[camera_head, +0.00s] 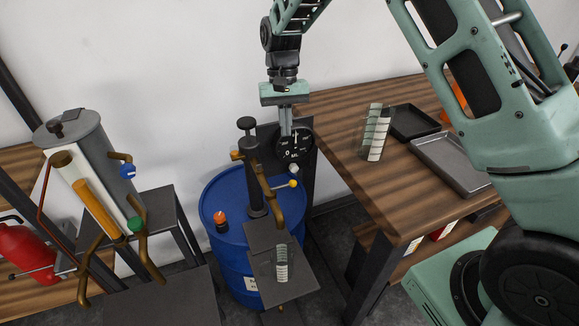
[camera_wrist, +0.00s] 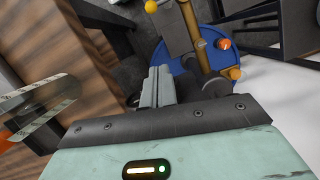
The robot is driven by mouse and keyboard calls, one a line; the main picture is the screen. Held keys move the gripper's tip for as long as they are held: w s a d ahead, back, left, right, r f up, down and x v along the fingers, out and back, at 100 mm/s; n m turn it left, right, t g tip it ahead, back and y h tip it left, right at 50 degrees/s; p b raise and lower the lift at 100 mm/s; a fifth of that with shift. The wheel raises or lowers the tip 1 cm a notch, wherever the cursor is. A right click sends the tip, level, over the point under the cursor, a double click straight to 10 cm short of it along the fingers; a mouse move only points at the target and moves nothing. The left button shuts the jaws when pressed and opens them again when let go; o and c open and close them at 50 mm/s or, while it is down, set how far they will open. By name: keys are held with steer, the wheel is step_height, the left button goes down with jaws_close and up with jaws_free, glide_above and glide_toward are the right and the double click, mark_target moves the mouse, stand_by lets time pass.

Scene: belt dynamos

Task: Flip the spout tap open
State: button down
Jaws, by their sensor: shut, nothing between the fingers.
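A brass spout (camera_head: 265,180) comes off the hand pump (camera_head: 250,165) on the blue drum (camera_head: 225,215). A tap lever with a yellow ball end (camera_head: 293,183) sticks out to the right of the spout. The yellow ball (camera_wrist: 151,6) also shows at the top edge of the wrist view, beside the brass pipe (camera_wrist: 189,18). My gripper (camera_head: 285,131) points down above and beside the spout, in front of the black dial. Its fingers (camera_wrist: 158,72) are closed together and empty. I see no contact with the lever. A clear graduated beaker (camera_head: 282,263) stands on the plate below the spout.
A wooden table (camera_head: 345,190) at right holds a graduated cylinder (camera_head: 376,133) and grey trays (camera_head: 450,162). A round black dial (camera_head: 296,146) stands behind the spout. A metal tank (camera_head: 95,150) with blue and green knobs and a red can (camera_head: 25,252) are at left.

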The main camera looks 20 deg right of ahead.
mark_target(283, 186)
steer(key=s+a+f+p, duration=0.1)
steer(key=s+f+p, duration=0.3)
steer(key=s+f, duration=0.2)
steer(key=shift+x, duration=1.4)
